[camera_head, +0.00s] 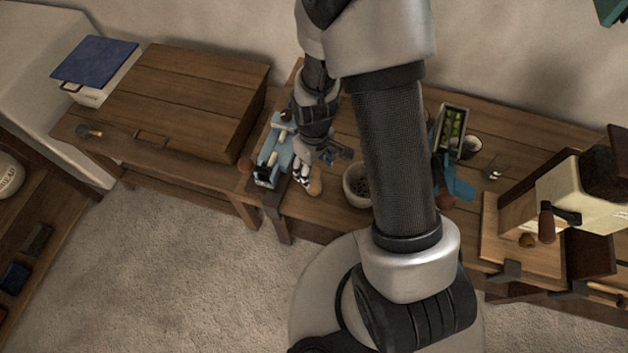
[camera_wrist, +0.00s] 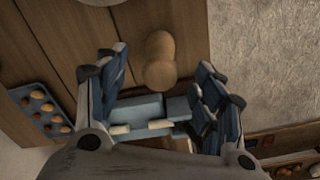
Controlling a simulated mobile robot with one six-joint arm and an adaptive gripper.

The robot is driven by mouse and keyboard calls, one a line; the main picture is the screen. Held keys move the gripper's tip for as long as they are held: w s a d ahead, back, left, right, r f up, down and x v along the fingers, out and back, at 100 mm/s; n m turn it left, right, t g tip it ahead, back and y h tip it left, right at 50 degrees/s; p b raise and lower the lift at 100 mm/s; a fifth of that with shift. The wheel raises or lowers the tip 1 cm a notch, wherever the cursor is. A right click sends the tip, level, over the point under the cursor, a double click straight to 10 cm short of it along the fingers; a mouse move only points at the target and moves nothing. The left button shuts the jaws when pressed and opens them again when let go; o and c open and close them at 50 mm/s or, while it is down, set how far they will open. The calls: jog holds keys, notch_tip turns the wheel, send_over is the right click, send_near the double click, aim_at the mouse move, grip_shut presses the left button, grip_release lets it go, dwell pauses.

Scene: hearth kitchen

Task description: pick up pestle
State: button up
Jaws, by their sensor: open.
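The pestle (camera_wrist: 160,62) is a tan, wooden-looking piece with two rounded lobes, lying on the brown plank table. In the wrist view it lies ahead of my gripper (camera_wrist: 168,82), in line with the gap between the two spread fingers. The fingers do not touch it. In the head view the pestle (camera_head: 315,187) shows as a small tan shape near the table's front edge, just below my gripper (camera_head: 322,164), partly hidden by a finger. My gripper is open and empty, low over the table.
A light blue holder (camera_head: 269,158) with pale pieces stands close left of my gripper. A pale bowl (camera_head: 351,190) with dark contents stands to the right, partly behind my arm. A tray (camera_wrist: 42,108) of brown lumps shows in the wrist view. A wooden chest (camera_head: 185,85) stands at left.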

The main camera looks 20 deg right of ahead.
aim_at(314, 182)
notch_tip(314, 182, down, 9)
jog(key=shift+r+b, duration=0.2)
jog(key=shift+b, duration=0.9)
jog(key=shift+c, duration=0.4)
grip_shut()
